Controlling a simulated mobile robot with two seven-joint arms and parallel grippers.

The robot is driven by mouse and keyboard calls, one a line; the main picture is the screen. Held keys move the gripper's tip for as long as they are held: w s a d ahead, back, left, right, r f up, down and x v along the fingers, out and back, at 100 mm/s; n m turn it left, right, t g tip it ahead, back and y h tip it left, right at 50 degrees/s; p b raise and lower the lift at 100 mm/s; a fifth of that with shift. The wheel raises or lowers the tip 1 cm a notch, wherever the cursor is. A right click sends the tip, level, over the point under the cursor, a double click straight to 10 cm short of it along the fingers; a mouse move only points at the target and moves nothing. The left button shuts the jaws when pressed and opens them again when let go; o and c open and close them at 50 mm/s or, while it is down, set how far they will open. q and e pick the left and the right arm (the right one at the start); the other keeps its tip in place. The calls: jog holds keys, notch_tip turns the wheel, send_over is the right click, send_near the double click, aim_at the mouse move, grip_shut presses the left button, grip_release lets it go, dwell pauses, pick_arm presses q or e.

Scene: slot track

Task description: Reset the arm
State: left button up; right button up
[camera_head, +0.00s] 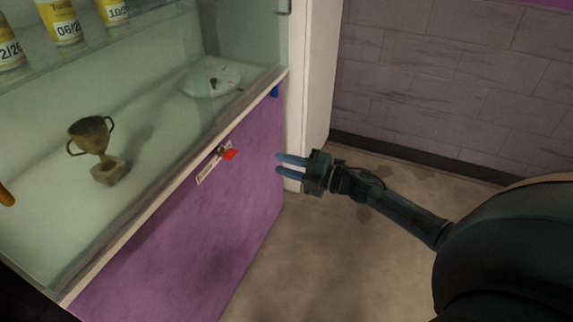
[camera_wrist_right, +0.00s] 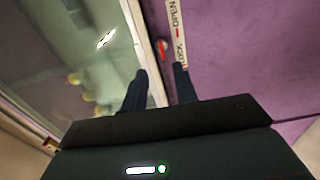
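My right gripper (camera_head: 291,165) is at the end of my right arm, in front of the purple cabinet panel (camera_head: 190,240) and to the right of the lock on its top edge. Its two fingers are apart with nothing between them. In the right wrist view the fingers of the right gripper (camera_wrist_right: 161,82) also stand apart, with the red part of the lock (camera_wrist_right: 162,47) and a white label (camera_wrist_right: 178,30) reading OPEN and LOCK beyond them. In the head view the label (camera_head: 208,173) and red lock tab (camera_head: 229,155) sit on the panel. My left gripper is not in view.
A trophy cup (camera_head: 92,145) stands inside the glass case on the left. Yellow labelled containers (camera_head: 62,22) stand on the upper shelf. A small blue piece (camera_head: 275,91) is at the panel's top right corner. The floor (camera_head: 330,250) under the right arm is clear.

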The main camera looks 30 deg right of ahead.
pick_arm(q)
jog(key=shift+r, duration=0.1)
